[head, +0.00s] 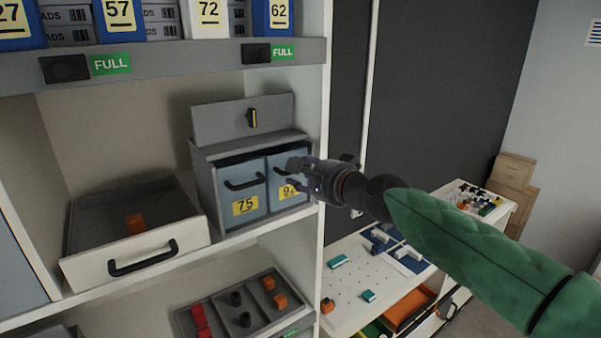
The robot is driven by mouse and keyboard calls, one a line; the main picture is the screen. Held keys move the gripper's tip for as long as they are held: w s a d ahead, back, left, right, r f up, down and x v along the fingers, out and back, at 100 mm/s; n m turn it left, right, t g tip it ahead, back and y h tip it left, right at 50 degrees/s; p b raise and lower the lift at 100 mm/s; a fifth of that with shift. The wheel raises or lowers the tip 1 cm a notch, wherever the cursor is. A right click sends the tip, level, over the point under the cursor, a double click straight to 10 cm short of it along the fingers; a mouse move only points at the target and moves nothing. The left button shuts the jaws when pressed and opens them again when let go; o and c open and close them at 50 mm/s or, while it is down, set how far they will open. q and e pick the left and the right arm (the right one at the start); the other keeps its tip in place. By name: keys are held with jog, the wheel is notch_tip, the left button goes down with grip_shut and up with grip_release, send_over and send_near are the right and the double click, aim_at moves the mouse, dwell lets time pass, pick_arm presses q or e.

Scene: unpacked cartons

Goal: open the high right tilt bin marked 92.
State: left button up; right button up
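The tilt bin marked 92 (274,192) is the right one of two blue-grey bins in a small grey cabinet on the middle shelf. Its front looks upright and closed. Its yellow label is partly covered by my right gripper (293,175), which comes in from the right and is at the bin's front, by the dark handle. The fingers overlap the handle, so I cannot tell whether they grip it. My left gripper is not in view.
The bin marked 75 (242,201) is directly left, its handle free. A grey panel with a yellow-marked knob (253,118) rises behind the cabinet. An open drawer (135,230) juts out at left. A shelf post (325,60) stands close right. A parts table (350,262) is beyond.

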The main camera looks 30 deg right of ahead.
jog(key=shift+w+f, duration=0.15)
jog(key=shift+w, duration=0.35)
grip_shut()
jog(key=s+f+t+b, duration=0.6)
jog(key=b, duration=2.6)
jog(key=shift+s+d+f+y, duration=0.15)
jog(key=shift+y, duration=0.25)
jog(key=shift+s+f, duration=0.1)
jog(key=shift+f, duration=0.05)
